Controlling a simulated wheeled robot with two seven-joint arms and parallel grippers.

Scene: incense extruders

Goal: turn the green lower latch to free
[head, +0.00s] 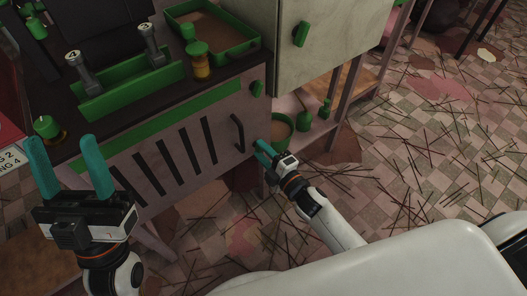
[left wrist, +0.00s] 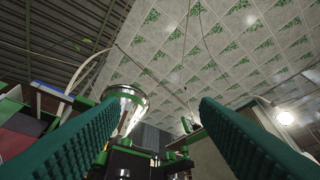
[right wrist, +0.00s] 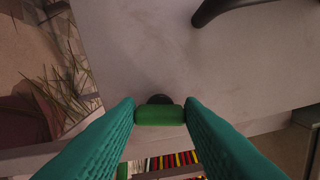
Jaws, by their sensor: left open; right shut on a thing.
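The green lower latch (right wrist: 159,115) is a small green bar on a dark round mount, at the lower edge of a pale door panel (right wrist: 140,50). It lies crosswise between my right fingertips (right wrist: 160,113), which are shut on its two ends. In the head view my right gripper (head: 265,150) is at the lower right corner of the cabinet front, and the latch there is hidden by the fingers. My left gripper (head: 63,155) is open and empty, fingers pointing up, in front of the cabinet's left side.
A dark curved handle (head: 238,132) stands out from the panel above my right gripper. Green-rimmed trays (head: 128,88) and a small jar (head: 200,65) are on the cabinet top. Green bottles and a bowl (head: 282,127) stand on a shelf to the right. Sticks litter the tiled floor.

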